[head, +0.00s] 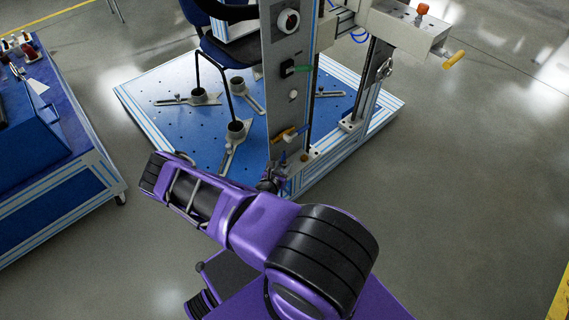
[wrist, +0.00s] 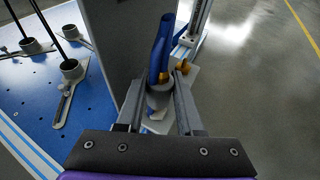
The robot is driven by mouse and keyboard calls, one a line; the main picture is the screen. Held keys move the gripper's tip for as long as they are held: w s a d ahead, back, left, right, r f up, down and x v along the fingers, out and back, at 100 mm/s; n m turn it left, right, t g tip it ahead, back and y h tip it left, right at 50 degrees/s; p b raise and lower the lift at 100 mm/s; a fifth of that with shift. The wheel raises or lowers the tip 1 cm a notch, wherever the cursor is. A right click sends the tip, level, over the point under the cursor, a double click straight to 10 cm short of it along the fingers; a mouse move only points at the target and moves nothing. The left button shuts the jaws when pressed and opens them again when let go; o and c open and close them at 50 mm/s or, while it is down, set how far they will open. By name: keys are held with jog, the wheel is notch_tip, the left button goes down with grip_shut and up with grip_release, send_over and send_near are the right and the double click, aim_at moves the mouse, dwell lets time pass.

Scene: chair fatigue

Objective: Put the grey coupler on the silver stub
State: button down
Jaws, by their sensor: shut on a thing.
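In the wrist view my gripper (wrist: 160,92) is shut on the grey coupler (wrist: 159,101), a short grey cylinder between the two fingers. A blue hose (wrist: 162,45) rises from it, with a small yellow part at the joint. In the head view my gripper (head: 268,184) is small and dark at the foot of the tall grey panel, and the coupler cannot be made out there. I cannot pick out the silver stub for certain in either view.
The grey upright panel (head: 282,80) of the test rig stands close to my gripper. Chair-leg clamps (head: 236,130) sit on the blue perforated platform (head: 150,122). A blue workbench (head: 55,190) is at the left. The floor at the right is clear.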

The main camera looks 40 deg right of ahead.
jog(key=shift+f+b, duration=0.55)
jog(key=shift+f, duration=0.35)
jog(key=shift+c, duration=2.3)
grip_release()
jog(key=shift+r, duration=0.1)
